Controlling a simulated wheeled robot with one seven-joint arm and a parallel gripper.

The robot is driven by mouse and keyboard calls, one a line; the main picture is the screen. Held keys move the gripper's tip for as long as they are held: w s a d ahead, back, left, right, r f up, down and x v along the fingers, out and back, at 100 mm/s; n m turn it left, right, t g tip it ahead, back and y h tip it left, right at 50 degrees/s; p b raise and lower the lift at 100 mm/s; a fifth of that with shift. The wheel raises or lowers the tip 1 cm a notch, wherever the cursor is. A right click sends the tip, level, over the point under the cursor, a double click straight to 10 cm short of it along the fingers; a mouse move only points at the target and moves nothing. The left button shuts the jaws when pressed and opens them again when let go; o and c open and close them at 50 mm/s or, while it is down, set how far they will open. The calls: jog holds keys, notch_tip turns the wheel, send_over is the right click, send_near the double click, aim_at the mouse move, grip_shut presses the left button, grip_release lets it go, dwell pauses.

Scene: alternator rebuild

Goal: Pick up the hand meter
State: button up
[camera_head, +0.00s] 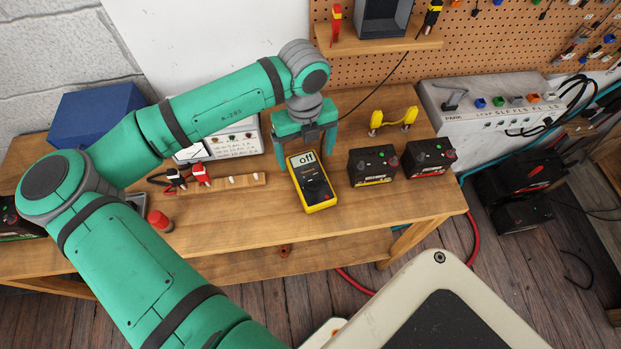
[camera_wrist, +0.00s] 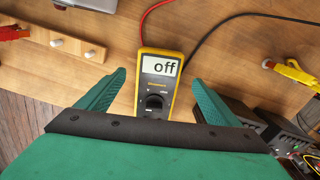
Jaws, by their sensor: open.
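The hand meter (camera_head: 312,184) is yellow with a dark face and a screen reading "off". It lies on the wooden workbench, near its front edge in the head view. In the wrist view the hand meter (camera_wrist: 158,82) lies between the two green fingers, with its lower end hidden by my gripper's body. My gripper (camera_head: 306,149) is open and points down at the meter's screen end. In the wrist view my gripper (camera_wrist: 157,85) has a finger on each side of the meter, with gaps showing. I cannot tell how far the fingertips are above the bench.
Two black batteries (camera_head: 372,166) (camera_head: 429,157) stand right of the meter. A wooden strip (camera_head: 228,187) with white pegs and clips lies left. Red and black leads run from the meter's screen end.

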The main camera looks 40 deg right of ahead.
aim_at(305, 164)
jog(key=shift+a+f, duration=0.15)
jog(key=shift+f, duration=2.45)
jog(key=c, duration=1.2)
